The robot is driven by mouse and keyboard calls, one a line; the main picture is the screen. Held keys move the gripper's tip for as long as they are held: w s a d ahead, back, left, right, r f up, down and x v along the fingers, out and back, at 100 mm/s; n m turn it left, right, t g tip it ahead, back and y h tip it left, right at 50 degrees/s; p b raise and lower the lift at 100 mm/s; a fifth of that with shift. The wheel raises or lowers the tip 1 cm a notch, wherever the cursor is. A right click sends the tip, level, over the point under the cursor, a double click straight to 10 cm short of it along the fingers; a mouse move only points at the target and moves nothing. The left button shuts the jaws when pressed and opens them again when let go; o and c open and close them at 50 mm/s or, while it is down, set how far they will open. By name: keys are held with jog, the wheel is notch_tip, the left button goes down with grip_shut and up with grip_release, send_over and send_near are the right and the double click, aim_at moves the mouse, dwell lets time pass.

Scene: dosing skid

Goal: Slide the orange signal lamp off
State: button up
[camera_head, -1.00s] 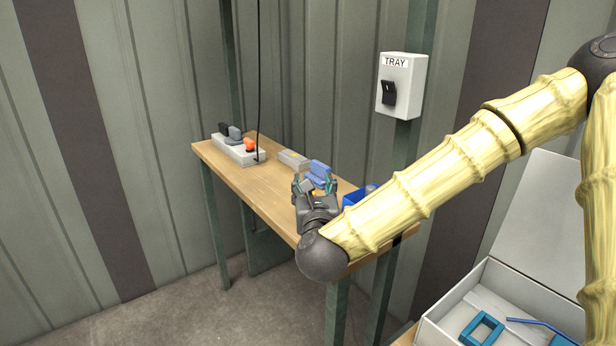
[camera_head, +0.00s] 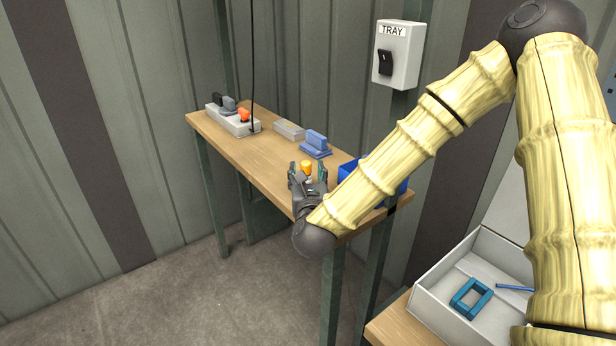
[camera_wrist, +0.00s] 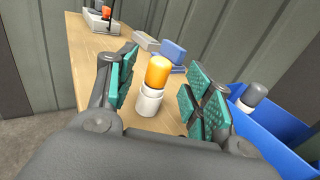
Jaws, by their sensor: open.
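The orange signal lamp (camera_wrist: 158,73) sits upright on a white cylindrical base (camera_wrist: 149,101) on the wooden bench, in the wrist view. In the head view the lamp (camera_head: 306,166) shows just beyond my fingers. My gripper (camera_wrist: 162,90) is open, with one teal-padded finger on each side of the lamp and visible gaps to it. In the head view my gripper (camera_head: 308,179) is low over the near end of the bench. The lower part of the base is partly hidden by my gripper in the head view.
A blue bin (camera_wrist: 262,125) with a grey-and-white part (camera_wrist: 252,97) stands just right of my gripper. Behind are a blue block-like fixture (camera_head: 316,144), a grey box (camera_head: 289,130) and a power strip-like unit (camera_head: 232,119) with an orange part. A TRAY switch (camera_head: 397,54) hangs above.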

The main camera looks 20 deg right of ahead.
jog(key=shift+x, duration=1.35)
jog(key=c, duration=1.1)
